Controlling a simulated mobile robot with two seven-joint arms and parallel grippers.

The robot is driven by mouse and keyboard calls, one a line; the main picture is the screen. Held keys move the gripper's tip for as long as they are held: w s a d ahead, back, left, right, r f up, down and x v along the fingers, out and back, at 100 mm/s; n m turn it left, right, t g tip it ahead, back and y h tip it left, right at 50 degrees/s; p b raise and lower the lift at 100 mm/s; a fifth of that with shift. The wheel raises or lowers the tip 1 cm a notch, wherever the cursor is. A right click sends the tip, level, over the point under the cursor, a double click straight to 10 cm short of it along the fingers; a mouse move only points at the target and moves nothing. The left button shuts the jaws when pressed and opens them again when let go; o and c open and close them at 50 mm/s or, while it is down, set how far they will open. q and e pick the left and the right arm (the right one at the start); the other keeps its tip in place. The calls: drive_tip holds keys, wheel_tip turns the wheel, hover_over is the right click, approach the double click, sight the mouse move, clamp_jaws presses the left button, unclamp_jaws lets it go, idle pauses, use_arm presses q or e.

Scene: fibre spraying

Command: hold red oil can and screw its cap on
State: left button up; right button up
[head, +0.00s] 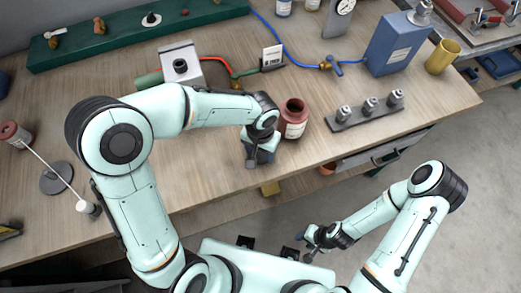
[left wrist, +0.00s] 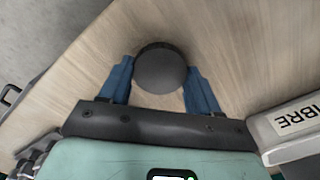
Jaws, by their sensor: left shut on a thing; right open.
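The red oil can (head: 292,118) stands upright on the wooden table near its front edge, its round mouth open and uncapped. My left gripper (head: 256,160) is just left of and in front of the can, apart from its mouth. In the left wrist view its blue fingers are shut on a dark round piece (left wrist: 161,68) that looks like the cap, seen from its flat face. How far it is above the table I cannot tell. My right gripper (head: 309,252) is open and empty, low in front of the table over the floor.
A rack with several metal pieces (head: 368,110) lies right of the can. A blue canister (head: 398,43) and yellow cup (head: 442,56) stand at the back right. A grey block (head: 181,64) with hoses is behind my left arm. The table (head: 225,185) is bare along its front edge.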

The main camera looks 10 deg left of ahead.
sight(260, 153)
use_arm(q)
wheel_tip(260, 153, up, 20)
drive_tip(key=p, duration=0.2)
use_arm(e)
drive_tip(key=w+r, duration=0.2)
drive_tip(key=r, duration=0.1)
drive_tip(key=shift+w, duration=0.3)
use_arm(q)
drive_tip(key=shift+f, duration=0.2)
